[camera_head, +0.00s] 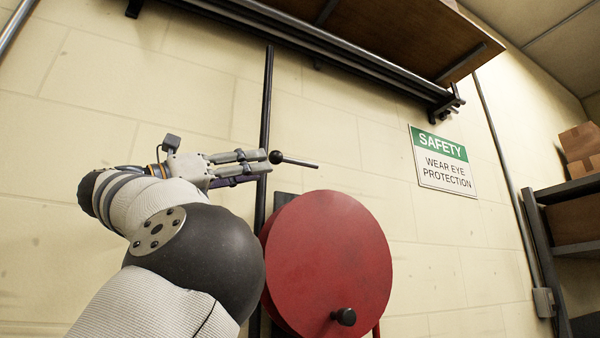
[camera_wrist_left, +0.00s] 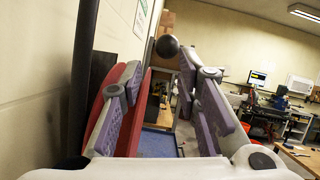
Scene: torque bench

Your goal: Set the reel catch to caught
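The red reel (camera_head: 328,262) is a large round disc mounted at the wall, with a black knob (camera_head: 344,317) low on its face. Above it, a thin dark lever rod (camera_head: 302,163) with a black ball end (camera_head: 275,157) sticks out; it appears to be the reel catch. My left gripper (camera_head: 264,163) points right, with its fingertips close to the ball. In the left wrist view the fingers of my left gripper (camera_wrist_left: 160,78) are apart and the ball (camera_wrist_left: 167,46) shows just past the tips. I cannot tell whether they touch. My right gripper is not in view.
A dark vertical post (camera_head: 265,130) runs behind the gripper. A wall shelf (camera_head: 390,35) hangs above. A safety sign (camera_head: 442,160) is on the wall at right, with a rack (camera_head: 570,190) holding boxes beyond. Open wall lies between lever and sign.

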